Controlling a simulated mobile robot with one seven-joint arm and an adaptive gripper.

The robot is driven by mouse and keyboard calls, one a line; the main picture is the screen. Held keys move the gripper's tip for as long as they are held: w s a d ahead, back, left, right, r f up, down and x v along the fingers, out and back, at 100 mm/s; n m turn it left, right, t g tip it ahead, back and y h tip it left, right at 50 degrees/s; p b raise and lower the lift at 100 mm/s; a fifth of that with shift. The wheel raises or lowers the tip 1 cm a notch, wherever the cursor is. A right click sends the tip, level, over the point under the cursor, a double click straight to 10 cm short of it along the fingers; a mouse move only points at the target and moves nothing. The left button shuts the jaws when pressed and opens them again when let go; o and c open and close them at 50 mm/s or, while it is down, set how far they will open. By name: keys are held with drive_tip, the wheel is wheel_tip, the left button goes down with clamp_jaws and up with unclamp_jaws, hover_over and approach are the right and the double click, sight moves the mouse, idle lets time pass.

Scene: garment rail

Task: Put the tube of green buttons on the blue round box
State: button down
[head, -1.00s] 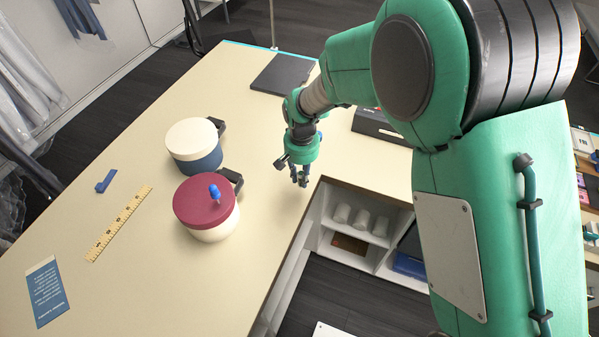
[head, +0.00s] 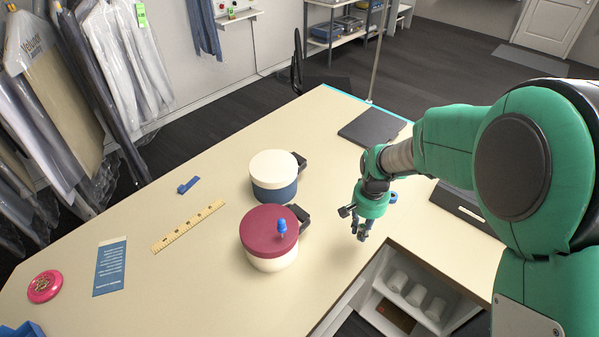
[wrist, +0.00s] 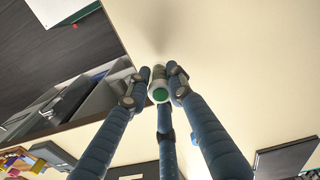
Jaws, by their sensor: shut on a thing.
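My gripper (head: 361,233) hangs over the tabletop near its inner corner, to the right of both round boxes. In the wrist view its blue fingers (wrist: 158,80) are closed around a small pale tube with a green end (wrist: 160,95), the tube of green buttons. In the head view the tube is too small and covered to make out. The blue round box (head: 274,192) has a cream lid (head: 273,163) and stands upright at the back, apart from my gripper. Its lid is bare.
A cream round box (head: 271,261) with a maroon lid (head: 262,233) stands in front of it, a blue object (head: 282,229) on top. Dark blocks (head: 299,214) sit beside the boxes. A ruler (head: 188,226), blue card (head: 110,267) and pink disc (head: 44,286) lie left. Open shelves (head: 410,297) are below right.

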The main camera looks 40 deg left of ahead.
drive_tip(key=s+a+r+p, duration=0.3)
drive_tip(key=a+r, duration=0.1)
drive_tip(key=a, duration=0.3)
drive_tip(key=s+a+r+p, duration=0.3)
drive_tip(key=a+r+p, duration=0.1)
drive_tip(key=a, duration=0.2)
drive_tip(key=s+a+r+n+p, duration=0.1)
drive_tip(key=s+a+r+p, duration=0.2)
drive_tip(key=a, duration=0.4)
drive_tip(key=shift+a+r+p, duration=0.3)
drive_tip(key=shift+a+r, duration=0.05)
drive_tip(key=shift+r, duration=0.4)
drive_tip(key=shift+w, duration=0.1)
drive_tip(key=p, duration=0.3)
hover_over(284, 173)
drive_tip(key=shift+d+f, duration=0.2)
drive_tip(key=shift+f, duration=0.55)
drive_tip(key=shift+a, duration=0.15)
drive_tip(key=shift+a+f, duration=0.1)
drive_tip(key=shift+f, duration=0.05)
drive_tip(key=shift+f+p, duration=0.45)
drive_tip(key=shift+f, duration=1.15)
